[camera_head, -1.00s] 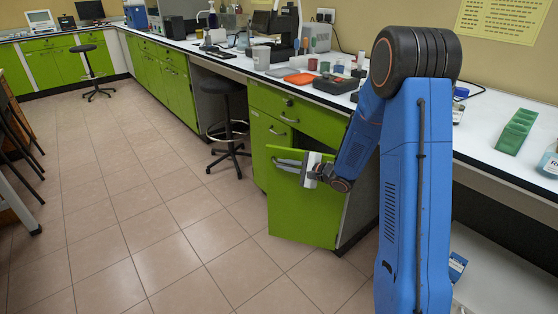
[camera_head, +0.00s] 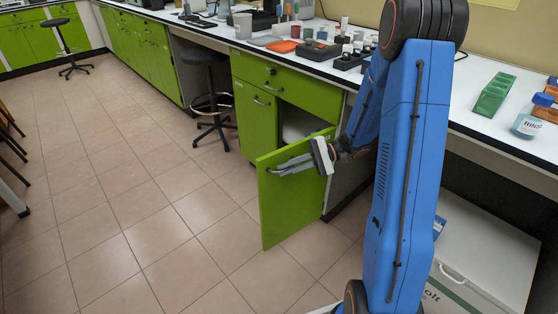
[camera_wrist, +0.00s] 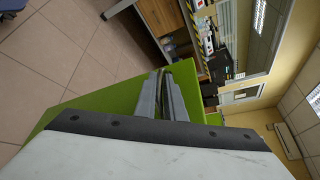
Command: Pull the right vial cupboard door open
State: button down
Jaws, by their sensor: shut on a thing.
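The right vial cupboard door (camera_head: 286,205) is a green panel standing part open, swung out from the cabinet under the bench. A pale interior shows behind its top edge. My gripper (camera_head: 290,166) reaches in from the right and is shut on the door's handle near the top of the panel; the handle itself is mostly hidden by the fingers. In the wrist view the two grey fingers (camera_wrist: 170,95) lie close together over the green door (camera_wrist: 105,98).
The closed left cupboard door (camera_head: 251,118) and a green drawer (camera_head: 300,92) are beside and above the opening. A stool (camera_head: 210,100) stands to the left. The tiled floor (camera_head: 150,220) in front is clear. A white box (camera_head: 480,250) sits under the bench at right.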

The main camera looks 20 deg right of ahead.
jog(key=shift+s+d+f+n+g, duration=0.1)
jog(key=shift+s+d+n+g, duration=0.25)
jog(key=shift+s+g, duration=0.25)
jog(key=shift+s+d+n+g, duration=0.35)
jog(key=shift+s+g, duration=0.05)
jog(key=shift+s, duration=0.3)
jog(key=c, duration=2.2)
grip_release()
